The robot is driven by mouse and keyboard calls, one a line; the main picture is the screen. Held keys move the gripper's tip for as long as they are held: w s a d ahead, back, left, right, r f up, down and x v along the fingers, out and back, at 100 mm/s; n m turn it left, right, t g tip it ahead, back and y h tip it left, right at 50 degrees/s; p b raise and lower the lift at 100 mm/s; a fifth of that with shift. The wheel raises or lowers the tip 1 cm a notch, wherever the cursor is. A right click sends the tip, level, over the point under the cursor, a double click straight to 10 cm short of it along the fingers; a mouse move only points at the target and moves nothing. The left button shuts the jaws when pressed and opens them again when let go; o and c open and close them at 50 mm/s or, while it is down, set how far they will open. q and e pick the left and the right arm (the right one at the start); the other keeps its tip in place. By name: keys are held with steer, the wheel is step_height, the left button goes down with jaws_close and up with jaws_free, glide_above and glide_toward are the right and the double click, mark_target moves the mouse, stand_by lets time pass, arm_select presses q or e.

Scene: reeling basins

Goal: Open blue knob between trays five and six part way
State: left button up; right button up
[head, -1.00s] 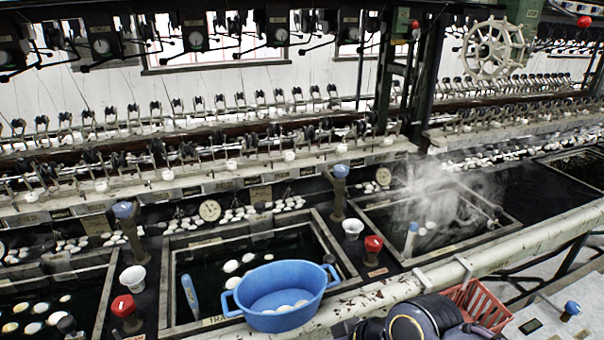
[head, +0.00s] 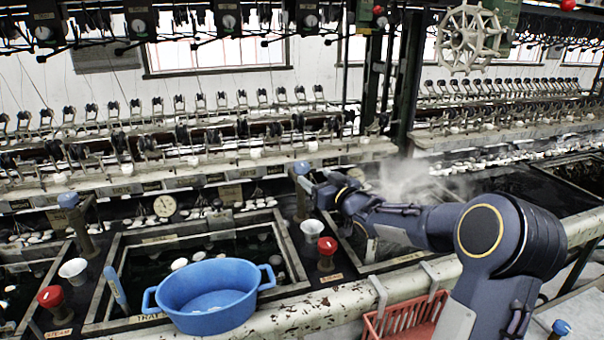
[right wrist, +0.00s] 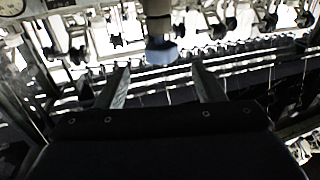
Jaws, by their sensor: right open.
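A blue knob (head: 301,168) stands on a dark post between the middle tray and the steaming tray. My right gripper (head: 312,183) is beside it, reaching in from the right, and partly overlaps the post in the head view. In the right wrist view the right gripper (right wrist: 160,72) has its two fingers spread apart. The blue knob (right wrist: 163,54) shows between and just beyond the fingertips, with no clear contact. A second blue knob (head: 68,199) stands left of the middle tray (head: 112,262). Tray numbers are not readable. My left gripper is out of view.
Red knobs (head: 327,246) and white cups (head: 312,229) stand near the posts. A blue basin (head: 207,297) sits over the middle tray's front edge. A worn pipe (head: 330,312) runs along the front, with a red basket (head: 405,318) below it. Steam rises over the right tray.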

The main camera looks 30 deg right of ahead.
mark_target(306, 170)
steer(key=w, duration=0.8)
steer(key=shift+a+p, duration=0.1)
steer(key=shift+p, duration=0.3)
